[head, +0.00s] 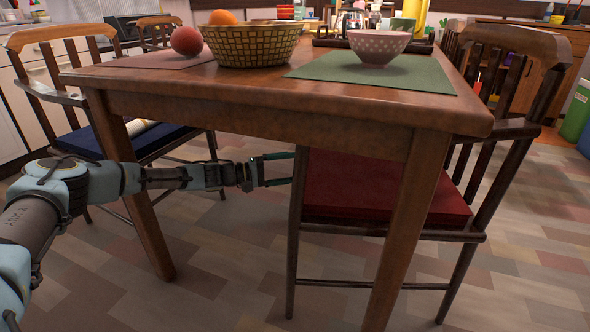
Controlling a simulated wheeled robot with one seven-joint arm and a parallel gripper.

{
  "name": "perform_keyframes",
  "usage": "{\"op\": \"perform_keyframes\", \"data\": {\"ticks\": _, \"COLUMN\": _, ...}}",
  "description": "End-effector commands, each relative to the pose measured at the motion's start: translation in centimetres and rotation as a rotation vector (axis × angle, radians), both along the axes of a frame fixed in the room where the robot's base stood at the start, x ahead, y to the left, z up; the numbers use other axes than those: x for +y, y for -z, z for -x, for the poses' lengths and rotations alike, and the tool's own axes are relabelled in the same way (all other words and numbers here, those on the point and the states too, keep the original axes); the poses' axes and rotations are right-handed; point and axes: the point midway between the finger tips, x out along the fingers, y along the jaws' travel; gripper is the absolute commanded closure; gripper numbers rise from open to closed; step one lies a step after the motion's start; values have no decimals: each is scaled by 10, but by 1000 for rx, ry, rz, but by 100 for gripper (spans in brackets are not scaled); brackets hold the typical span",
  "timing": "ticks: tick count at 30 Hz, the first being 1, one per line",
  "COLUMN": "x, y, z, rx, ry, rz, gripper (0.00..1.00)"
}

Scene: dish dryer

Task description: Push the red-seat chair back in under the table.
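The red-seat chair (385,186) stands upright at the right side of the wooden table (270,113). The inner part of its red seat shows beneath the tabletop, and its slatted back (500,165) is outside the right edge. A table leg (408,230) hides part of the seat. My arm reaches in from the left, under the table. My gripper (285,169) is open, with its two fingers apart and pointing right at the chair's inner front leg (294,225). The fingertips are very close to that leg; I cannot tell whether they touch it.
A blue-seat chair (60,140) stands at the table's left, close to my arm. A left table leg (145,225) is beside my forearm. A basket (252,45), a red fruit (187,41) and a dotted bowl (378,46) stand on top.

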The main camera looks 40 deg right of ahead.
Motion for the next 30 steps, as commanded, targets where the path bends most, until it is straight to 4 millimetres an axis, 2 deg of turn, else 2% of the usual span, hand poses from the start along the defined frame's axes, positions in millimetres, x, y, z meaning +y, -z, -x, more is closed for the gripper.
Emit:
{"op": "perform_keyframes", "data": {"ticks": 3, "x": -1, "y": 0, "z": 4, "rx": 2, "ry": 6, "rz": 1, "gripper": 0}}
{"op": "perform_keyframes", "data": {"ticks": 9, "x": -1, "y": -1, "z": 5, "rx": 3, "ry": 9, "rz": 3, "gripper": 0}}
{"op": "perform_keyframes", "data": {"ticks": 13, "x": 6, "y": -2, "z": 1, "rx": 4, "ry": 9, "rz": 2, "gripper": 0}}
{"op": "perform_keyframes", "data": {"ticks": 24, "x": 64, "y": -4, "z": -37, "rx": 3, "ry": 5, "rz": 1, "gripper": 0}}
{"op": "perform_keyframes", "data": {"ticks": 30, "x": 86, "y": -2, "z": -50, "rx": 2, "ry": 6, "rz": 2, "gripper": 0}}
